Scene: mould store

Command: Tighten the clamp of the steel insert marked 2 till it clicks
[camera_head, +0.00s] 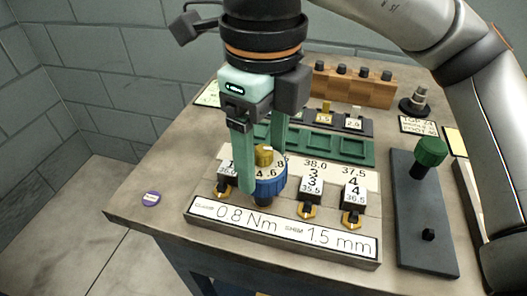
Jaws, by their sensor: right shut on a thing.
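My right gripper (262,168) points down near the middle of the table, its green fingers shut on a torque driver with a blue numbered dial (269,187) and a brass-coloured top (264,155). The driver stands upright over the second place in the row. Its dark lower end is low in front of the row; I cannot tell whether it touches a clamp screw. The steel insert marked 2 and its clamp are hidden behind the driver and finger. My left gripper is not in view.
Inserts 1 (227,180), 3 (310,192) and 4 (354,195) flank the driver. The front sign (285,231) reads 0.8 Nm and shim 1.5 mm. A green tray (330,150) and wooden block (350,86) stand behind. A green-knobbed fixture (425,210) is right; a purple disc (151,198) lies left.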

